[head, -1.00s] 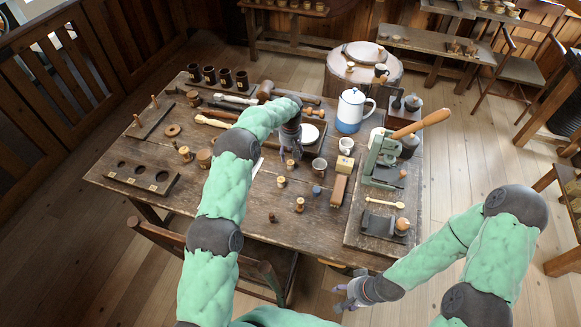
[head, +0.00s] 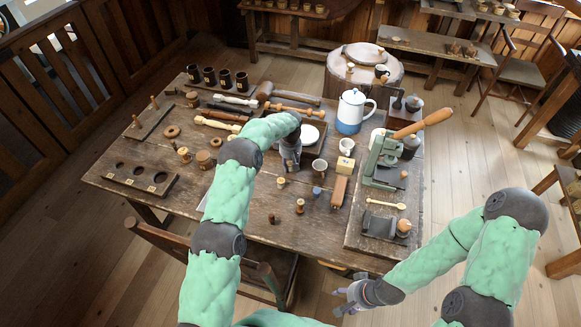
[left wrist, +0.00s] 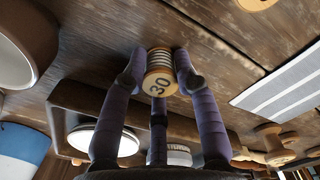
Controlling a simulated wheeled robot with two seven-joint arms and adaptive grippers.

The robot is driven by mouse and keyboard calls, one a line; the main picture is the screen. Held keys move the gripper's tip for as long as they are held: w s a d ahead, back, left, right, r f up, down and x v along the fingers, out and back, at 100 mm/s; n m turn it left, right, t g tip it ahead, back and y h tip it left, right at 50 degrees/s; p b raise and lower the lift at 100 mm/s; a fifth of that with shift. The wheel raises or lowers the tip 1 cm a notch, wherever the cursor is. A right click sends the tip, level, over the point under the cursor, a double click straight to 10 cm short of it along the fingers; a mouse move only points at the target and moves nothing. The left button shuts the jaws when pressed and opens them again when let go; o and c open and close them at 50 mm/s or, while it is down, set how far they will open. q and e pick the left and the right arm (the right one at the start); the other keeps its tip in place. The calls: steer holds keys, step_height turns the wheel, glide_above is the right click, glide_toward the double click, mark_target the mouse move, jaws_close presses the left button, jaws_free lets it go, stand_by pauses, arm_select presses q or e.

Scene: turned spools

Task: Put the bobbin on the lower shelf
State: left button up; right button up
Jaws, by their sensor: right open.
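The bobbin (left wrist: 160,72) has wooden ends, pale grey windings and the number 30 on the end facing the left wrist camera. My left gripper (left wrist: 160,68) has its fingers closed in against the bobbin's sides, with a third finger below. In the head view my left gripper (head: 291,165) is low over the middle of the table, and its hand hides the bobbin. I cannot tell whether the bobbin touches the table. My right gripper (head: 345,300) is open and empty, below the table's front edge. I cannot tell which surface is the lower shelf.
The wooden table (head: 235,215) holds small spools (head: 300,206), a white cup (head: 319,168), a blue-and-white pot (head: 351,110) and a green press (head: 384,160). A holed dark rack (head: 140,180) lies at left. The table's front left is mostly clear.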

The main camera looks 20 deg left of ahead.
mark_target(291, 163)
arm_select(q)
steer(key=shift+c, duration=0.4)
steer(key=shift+r, duration=0.6)
step_height(291, 163, up, 2)
steer(key=shift+r+p, duration=0.15)
steer(key=shift+p, duration=0.35)
steer(key=s+d+r+p, duration=0.2)
steer(key=s+d+r, duration=0.4)
steer(key=s+r, duration=0.3)
steer(key=s, duration=0.3)
steer(key=shift+s+r, duration=0.25)
steer(key=shift+s, duration=0.05)
steer(key=shift+s+d+f, duration=0.1)
steer(key=shift+d, duration=0.05)
